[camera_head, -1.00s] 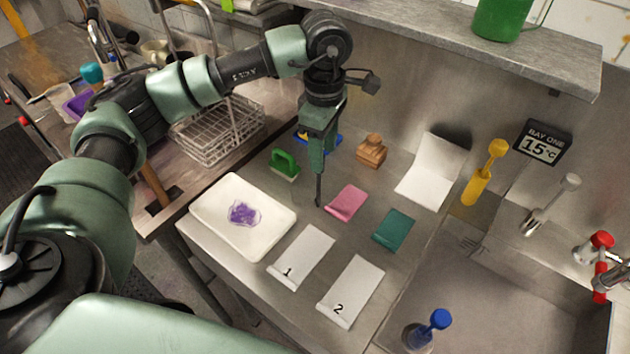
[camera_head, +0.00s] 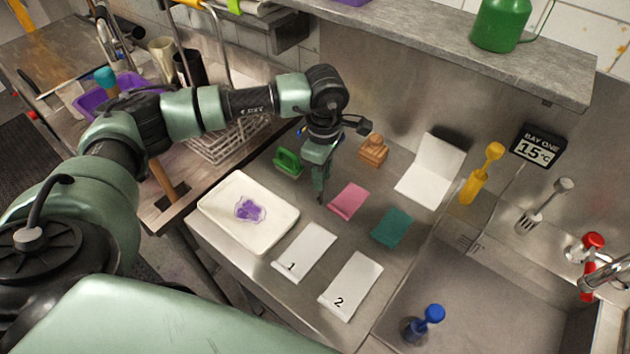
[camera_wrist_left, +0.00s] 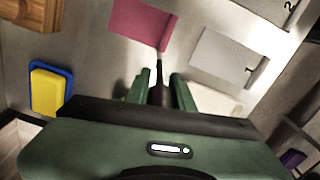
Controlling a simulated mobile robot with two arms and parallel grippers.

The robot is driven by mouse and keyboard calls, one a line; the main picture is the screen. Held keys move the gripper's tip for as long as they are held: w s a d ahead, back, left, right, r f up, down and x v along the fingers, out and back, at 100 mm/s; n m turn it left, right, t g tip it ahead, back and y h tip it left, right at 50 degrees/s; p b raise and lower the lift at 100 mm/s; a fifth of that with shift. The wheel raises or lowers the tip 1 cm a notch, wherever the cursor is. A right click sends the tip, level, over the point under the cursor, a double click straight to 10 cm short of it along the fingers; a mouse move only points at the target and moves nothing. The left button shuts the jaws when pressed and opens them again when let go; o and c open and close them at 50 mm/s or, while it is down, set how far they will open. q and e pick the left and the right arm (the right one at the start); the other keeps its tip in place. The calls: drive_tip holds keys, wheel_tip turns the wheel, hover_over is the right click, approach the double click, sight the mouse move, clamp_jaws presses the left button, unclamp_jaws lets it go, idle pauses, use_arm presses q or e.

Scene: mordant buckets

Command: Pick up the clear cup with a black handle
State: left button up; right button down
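My left gripper (camera_head: 321,172) hangs over the steel counter, left of the pink cloth (camera_head: 348,201), fingers pointing down. In the left wrist view its fingers (camera_wrist_left: 160,85) are closed around a dark, slim tool (camera_wrist_left: 160,68) with a thin tip. I cannot make out a clear cup with a black handle for certain. A pale, perhaps translucent vessel (camera_head: 70,92) stands at the far left, but no black handle can be told on it. My right gripper is not in view.
A white tray (camera_head: 212,222) with a purple patch lies left of cards 1 (camera_head: 304,252) and 2 (camera_head: 351,286). A wire rack (camera_head: 225,140), beige mug (camera_head: 160,55) and black cup (camera_head: 188,68) stand on the left bench. A stone shelf (camera_head: 430,40) overhangs the back.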

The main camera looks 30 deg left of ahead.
use_arm(q)
clamp_jaws()
drive_tip(key=shift+r, duration=0.1)
